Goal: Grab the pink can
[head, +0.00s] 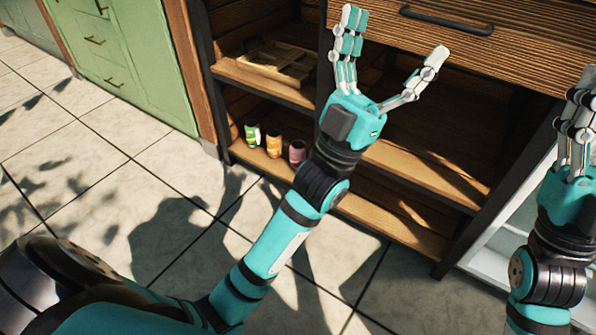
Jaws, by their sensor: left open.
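A pink can (297,152) stands on the bottom shelf of the wooden cabinet, rightmost in a row of three cans. My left wrist and forearm are just to its right in the picture and reach past it. My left gripper (394,52) is open and empty, fingers spread, in front of the cabinet and above the can in the picture. My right gripper (579,110) is at the right edge, fingers pointing up; whether it is open or shut does not show clearly.
An orange can (273,144) and a green can (252,133) stand left of the pink can. A wooden crate or tray (277,64) lies on the shelf above. A wooden drawer with a dark handle (446,20) is at the top. Green cabinets (135,55) stand left. The tiled floor (90,170) is clear.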

